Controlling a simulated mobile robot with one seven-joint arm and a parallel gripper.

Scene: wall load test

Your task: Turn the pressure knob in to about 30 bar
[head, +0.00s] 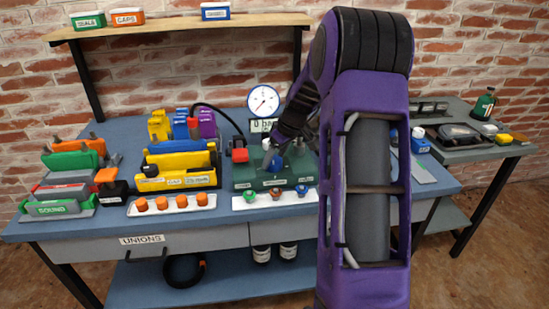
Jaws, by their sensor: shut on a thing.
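A green test unit (246,180) stands on the bench. A round white gauge (263,99) with a red needle rises behind it, above a small digital display (262,126) whose digits are too small and partly covered to read. My gripper (279,152) reaches down to the unit from the right, beside a blue part (277,166). The gripper is shut on what seems to be the pressure knob. My purple arm hides the right side of the unit, and the knob itself cannot be made out clearly.
A red-topped part (239,153) sits at the unit's left. A white tray (244,203) with three coloured caps lies in front. Yellow and blue holders (180,163) and an orange-cap tray (171,208) stand left. A shelf (180,27) runs above. Another table (480,150) stands right.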

